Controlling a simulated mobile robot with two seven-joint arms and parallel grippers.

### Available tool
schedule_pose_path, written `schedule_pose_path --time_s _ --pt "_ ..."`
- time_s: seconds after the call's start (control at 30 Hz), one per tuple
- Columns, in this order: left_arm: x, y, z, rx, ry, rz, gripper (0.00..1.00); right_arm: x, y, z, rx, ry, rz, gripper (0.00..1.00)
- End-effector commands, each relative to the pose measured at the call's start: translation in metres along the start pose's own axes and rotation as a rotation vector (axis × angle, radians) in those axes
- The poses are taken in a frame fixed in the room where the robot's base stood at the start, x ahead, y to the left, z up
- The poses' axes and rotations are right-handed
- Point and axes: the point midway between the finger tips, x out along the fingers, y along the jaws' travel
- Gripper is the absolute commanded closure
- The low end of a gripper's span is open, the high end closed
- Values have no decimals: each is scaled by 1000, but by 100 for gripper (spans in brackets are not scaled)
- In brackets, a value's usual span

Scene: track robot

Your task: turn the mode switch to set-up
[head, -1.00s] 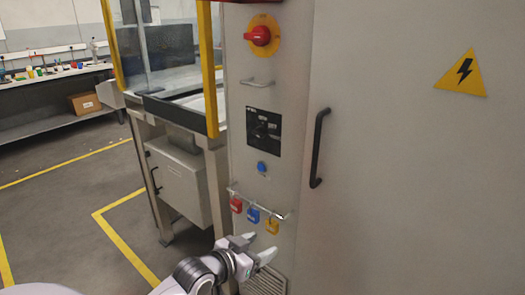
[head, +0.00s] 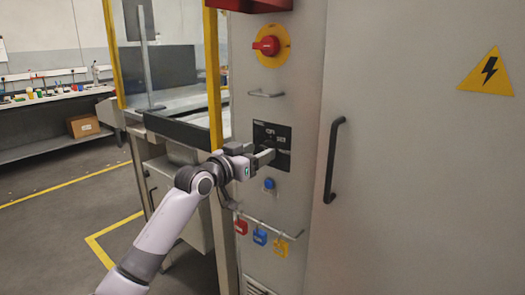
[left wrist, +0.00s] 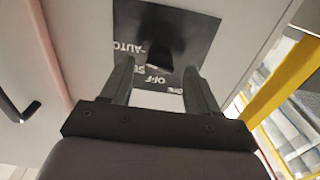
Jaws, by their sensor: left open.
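The mode switch's black plate (head: 284,142) is on the grey cabinet column in the head view, partly covered by my left gripper. The plate (left wrist: 205,32) also shows in the left wrist view, upside down, with "AUTO" and "OFF" readable and other lettering partly hidden. The dark switch knob (left wrist: 165,50) stands out from the plate, between and beyond the fingertips. Its pointing direction is not clear. My left gripper (head: 268,157) is open in front of the plate. In the left wrist view its two fingers (left wrist: 158,70) stand on either side of the knob's line, with no clear contact. My right gripper is not in view.
A red rotary switch on a yellow disc (head: 268,45) and a metal handle (head: 266,93) are above the plate. A blue button (head: 269,184) and hanging padlocks (head: 260,237) are below. A black door handle (head: 333,160) is to the right. A yellow guard post (head: 213,80) stands left.

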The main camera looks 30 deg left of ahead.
Motion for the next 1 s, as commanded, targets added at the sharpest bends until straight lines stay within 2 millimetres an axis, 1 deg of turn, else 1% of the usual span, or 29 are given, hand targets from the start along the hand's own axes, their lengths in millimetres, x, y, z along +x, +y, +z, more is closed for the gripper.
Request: schedule_pose_path --time_s 0.1,0.23,0.4,0.6,0.63,0.67,0.7,0.77,0.8,1.0 --pt "13 0 0 -3 0 0 40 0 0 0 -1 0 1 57" --pt "21 0 0 -1 0 0 40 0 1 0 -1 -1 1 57" --pt "26 0 0 -1 0 0 40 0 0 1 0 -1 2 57" --pt "26 0 1 0 0 0 40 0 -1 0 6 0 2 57" --pt "26 0 1 0 -1 1 43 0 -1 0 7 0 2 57" --pt "26 0 1 0 -1 0 53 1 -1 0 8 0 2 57" --pt "26 0 1 0 -1 0 66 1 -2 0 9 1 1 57" --pt "26 0 1 0 -1 0 85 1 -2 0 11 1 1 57" --pt "26 0 1 0 -1 0 92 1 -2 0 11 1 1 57" --pt "25 0 0 -8 -1 0 92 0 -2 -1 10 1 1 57"
